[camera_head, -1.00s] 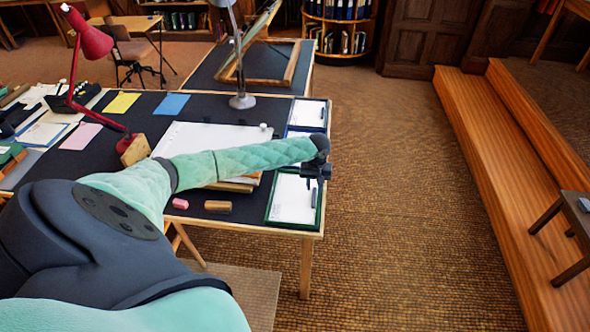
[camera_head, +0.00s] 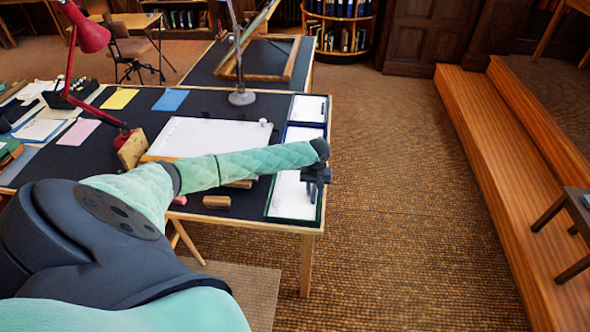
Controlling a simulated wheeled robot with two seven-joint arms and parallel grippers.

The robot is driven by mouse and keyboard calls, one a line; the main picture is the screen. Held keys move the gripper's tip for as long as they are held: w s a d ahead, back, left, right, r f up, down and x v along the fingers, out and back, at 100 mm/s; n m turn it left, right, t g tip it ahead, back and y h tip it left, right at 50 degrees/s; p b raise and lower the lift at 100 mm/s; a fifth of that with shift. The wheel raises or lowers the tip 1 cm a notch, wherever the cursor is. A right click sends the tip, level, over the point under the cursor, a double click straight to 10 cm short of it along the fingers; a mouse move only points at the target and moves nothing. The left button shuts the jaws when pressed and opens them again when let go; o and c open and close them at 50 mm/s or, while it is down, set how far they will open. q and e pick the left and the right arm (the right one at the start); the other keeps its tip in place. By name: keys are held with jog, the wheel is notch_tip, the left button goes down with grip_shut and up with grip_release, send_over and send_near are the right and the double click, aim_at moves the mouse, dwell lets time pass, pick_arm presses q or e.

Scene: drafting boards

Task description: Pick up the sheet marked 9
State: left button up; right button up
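Three framed white sheets lie in a row along the desk's right edge: a far one in a dark frame (camera_head: 309,108), a middle one in a blue frame (camera_head: 301,133) and a near one in a green frame (camera_head: 291,198). No number is readable on any of them, so I cannot tell which is marked 9. My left gripper (camera_head: 315,190) points down over the right edge of the near sheet. Its fingers are small and dark, and I cannot tell whether they are open or touching anything. My forearm hides part of the middle and near sheets. My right gripper is not in view.
A large white drawing board (camera_head: 212,135) lies behind my forearm. A brown block (camera_head: 217,201) and pink eraser (camera_head: 180,200) lie near the front edge. A red lamp (camera_head: 92,38) and grey lamp (camera_head: 242,97) stand on the desk. Carpet right of the desk is clear.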

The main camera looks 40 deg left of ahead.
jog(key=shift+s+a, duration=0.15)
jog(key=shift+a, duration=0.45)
pick_arm(q)
jog(key=shift+f, duration=0.1)
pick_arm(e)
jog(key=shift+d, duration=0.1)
pick_arm(q)
jog(key=shift+p, duration=0.4)
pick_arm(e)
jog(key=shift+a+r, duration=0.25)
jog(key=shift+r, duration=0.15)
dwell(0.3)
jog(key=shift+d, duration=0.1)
